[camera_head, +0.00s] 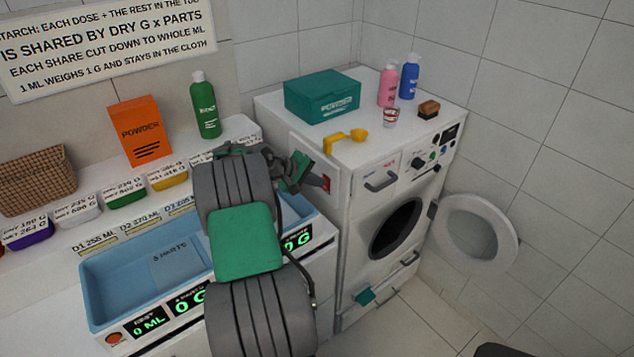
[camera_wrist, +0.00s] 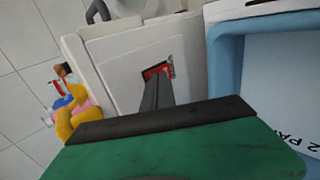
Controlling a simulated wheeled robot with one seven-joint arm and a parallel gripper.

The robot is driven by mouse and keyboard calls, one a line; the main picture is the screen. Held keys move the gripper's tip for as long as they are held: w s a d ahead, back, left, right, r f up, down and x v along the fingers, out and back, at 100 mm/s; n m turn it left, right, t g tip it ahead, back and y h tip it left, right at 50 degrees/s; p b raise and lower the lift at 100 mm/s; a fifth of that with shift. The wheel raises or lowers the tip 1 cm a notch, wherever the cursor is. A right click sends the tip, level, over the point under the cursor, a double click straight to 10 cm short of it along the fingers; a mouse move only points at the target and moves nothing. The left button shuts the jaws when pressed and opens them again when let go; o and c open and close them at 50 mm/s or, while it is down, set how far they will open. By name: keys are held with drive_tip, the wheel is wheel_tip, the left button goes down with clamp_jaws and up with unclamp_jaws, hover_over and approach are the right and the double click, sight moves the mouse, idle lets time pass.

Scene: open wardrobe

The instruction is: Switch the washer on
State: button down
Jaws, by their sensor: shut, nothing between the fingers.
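The white washer (camera_head: 372,215) stands at the right in the head view, its round door (camera_head: 478,232) swung open to the right. A small red fitting (camera_head: 327,184) sits on its left side panel; it also shows in the wrist view (camera_wrist: 153,70). My gripper (camera_head: 322,182) is shut and empty, its tips at or very near this fitting. In the wrist view the closed fingers (camera_wrist: 158,88) cover part of the red fitting, so I cannot tell whether they touch it or how it is set. A knob and buttons (camera_head: 433,155) are on the washer's front.
On the washer top stand a teal powder box (camera_head: 322,95), a yellow scoop (camera_head: 345,140), a pink bottle (camera_head: 388,83), a blue bottle (camera_head: 409,77), a small cup (camera_head: 390,117) and a brown block (camera_head: 429,109). A blue basin (camera_head: 110,290) lies left, beneath my arm.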

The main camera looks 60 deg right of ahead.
drive_tip(key=shift+a, duration=0.1)
drive_tip(key=a+f+b+v, duration=0.1)
drive_tip(key=v, duration=1.2)
drive_tip(key=shift+w+f, duration=0.2)
drive_tip(key=shift+w, duration=0.2)
drive_tip(key=shift+a, duration=0.1)
